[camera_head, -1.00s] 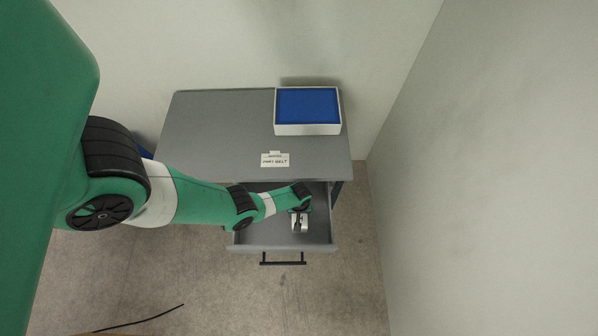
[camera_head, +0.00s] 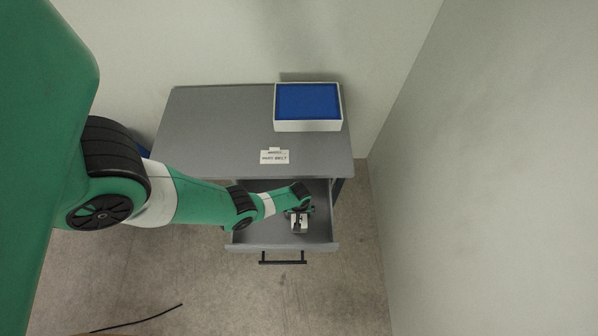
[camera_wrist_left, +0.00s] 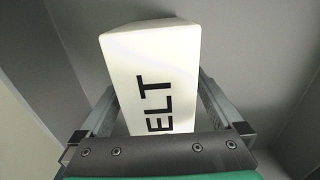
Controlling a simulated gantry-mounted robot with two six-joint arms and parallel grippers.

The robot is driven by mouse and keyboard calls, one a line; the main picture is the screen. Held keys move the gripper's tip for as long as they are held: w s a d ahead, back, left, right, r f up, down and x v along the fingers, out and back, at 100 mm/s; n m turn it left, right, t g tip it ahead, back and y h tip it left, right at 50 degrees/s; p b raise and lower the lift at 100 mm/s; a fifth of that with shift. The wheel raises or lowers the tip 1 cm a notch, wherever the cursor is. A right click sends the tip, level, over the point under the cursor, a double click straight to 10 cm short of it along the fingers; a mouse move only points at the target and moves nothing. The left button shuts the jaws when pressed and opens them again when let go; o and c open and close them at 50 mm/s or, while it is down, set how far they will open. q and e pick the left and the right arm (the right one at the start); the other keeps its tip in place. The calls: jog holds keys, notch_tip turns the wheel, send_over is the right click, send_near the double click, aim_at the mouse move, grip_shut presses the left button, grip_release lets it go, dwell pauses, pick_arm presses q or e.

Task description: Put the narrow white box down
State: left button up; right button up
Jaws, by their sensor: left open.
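The narrow white box (camera_wrist_left: 155,65) stands out in the left wrist view, with black letters "ELT" on its face. In the head view a small part of the white box (camera_head: 300,226) shows inside the open grey drawer (camera_head: 264,236). My left gripper (camera_head: 299,215) is down in the drawer at the box. In the left wrist view its two fingers (camera_wrist_left: 160,92) are open, one on each side of the box. I cannot tell whether the box's underside touches the drawer floor. My right gripper is not in view.
The drawer has a black handle (camera_head: 283,262) at its front. Above it, the grey desk top (camera_head: 205,130) carries a white tray with a blue inside (camera_head: 308,102) and a small white label (camera_head: 274,156). Walls stand behind and to the right. The desk top's left part is clear.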

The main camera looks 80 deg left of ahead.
pick_arm(q)
notch_tip(320, 180, up, 12)
jog(key=p, duration=1.2)
jog(key=shift+r, duration=0.15)
